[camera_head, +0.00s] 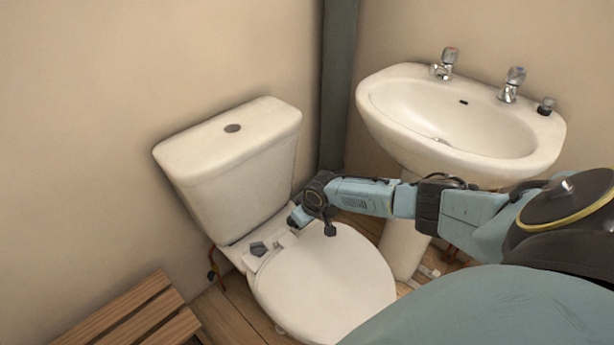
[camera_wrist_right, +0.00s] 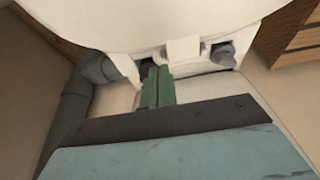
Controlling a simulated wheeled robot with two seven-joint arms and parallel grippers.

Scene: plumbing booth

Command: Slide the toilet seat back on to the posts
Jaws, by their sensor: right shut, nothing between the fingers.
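The white toilet seat (camera_head: 325,285) lies flat over the bowl with its lid down. It also fills the top of the right wrist view (camera_wrist_right: 150,22). A dark grey post (camera_head: 258,248) stands on the ledge behind the seat's rear edge. In the right wrist view a grey post (camera_wrist_right: 222,52) shows beside a white hinge tab (camera_wrist_right: 183,49); I cannot tell whether they touch. The other post is not clear. My right gripper (camera_head: 294,220) is at the seat's rear corner, near the cistern. Its green fingers (camera_wrist_right: 157,86) are shut and empty, close to the seat's rear underside. My left gripper is out of view.
The cistern (camera_head: 235,165) stands behind the seat against the wall. The basin (camera_head: 460,120) and its pedestal (camera_head: 405,235) are to the right, behind my right arm. A slatted wooden bench (camera_head: 135,315) is at the lower left. A dark vertical pipe (camera_head: 338,80) runs down the corner.

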